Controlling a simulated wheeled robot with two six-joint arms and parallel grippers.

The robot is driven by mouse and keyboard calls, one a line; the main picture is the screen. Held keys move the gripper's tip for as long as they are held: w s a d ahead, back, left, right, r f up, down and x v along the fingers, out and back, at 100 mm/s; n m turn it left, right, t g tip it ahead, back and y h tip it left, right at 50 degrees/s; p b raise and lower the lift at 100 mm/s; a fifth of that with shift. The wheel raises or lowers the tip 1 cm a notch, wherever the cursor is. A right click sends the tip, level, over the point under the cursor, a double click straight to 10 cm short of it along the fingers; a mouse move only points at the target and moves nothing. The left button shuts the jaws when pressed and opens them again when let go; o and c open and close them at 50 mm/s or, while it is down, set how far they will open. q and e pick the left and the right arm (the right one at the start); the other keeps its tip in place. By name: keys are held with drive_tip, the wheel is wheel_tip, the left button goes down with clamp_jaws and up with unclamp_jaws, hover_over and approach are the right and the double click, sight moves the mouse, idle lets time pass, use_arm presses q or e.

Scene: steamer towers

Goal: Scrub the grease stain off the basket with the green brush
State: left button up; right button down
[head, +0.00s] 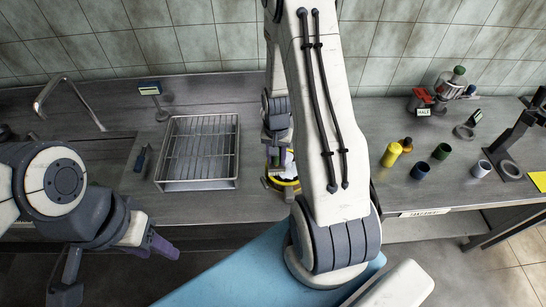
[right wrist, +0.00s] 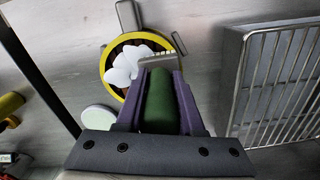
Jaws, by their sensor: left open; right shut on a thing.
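The round basket (right wrist: 106,66) has a yellow rim and a dark brown inside, with white rounded pieces lying in it. In the head view the basket (head: 285,184) is mostly hidden behind my right arm. My right gripper (right wrist: 159,82) is shut on the green brush (right wrist: 158,108), and the brush's far end reaches over the basket's near right side. I cannot tell whether it touches. No grease stain can be made out. In the head view my right gripper (head: 279,150) is partly covered by the arm. My left gripper (head: 155,246) is open and empty, low at the left, off the counter's front.
A wire rack tray (head: 160,184) stands left of the basket. A tap (head: 65,100) and a small sign (head: 150,88) are further left. Several coloured cups, including a yellow one (head: 391,155), and a dark stand (head: 505,150) occupy the right counter. A pale green disc (right wrist: 99,118) lies near the basket.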

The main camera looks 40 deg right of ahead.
drive_tip(key=shift+s+d, duration=0.35)
drive_tip(key=shift+d, duration=0.2)
drive_tip(key=shift+w+a, duration=0.1)
drive_tip(key=shift+w+a+f, duration=0.1)
drive_tip(key=shift+w+a, duration=0.2)
drive_tip(key=shift+a, duration=0.2)
drive_tip(key=shift+w+a, duration=0.25)
drive_tip(key=shift+a, duration=0.2)
drive_tip(key=shift+s+d, duration=0.1)
drive_tip(key=shift+s, duration=0.05)
drive_tip(key=shift+s+d, duration=0.1)
drive_tip(key=shift+d, duration=0.05)
drive_tip(key=shift+s+d, duration=0.45)
drive_tip(key=shift+d, duration=0.3)
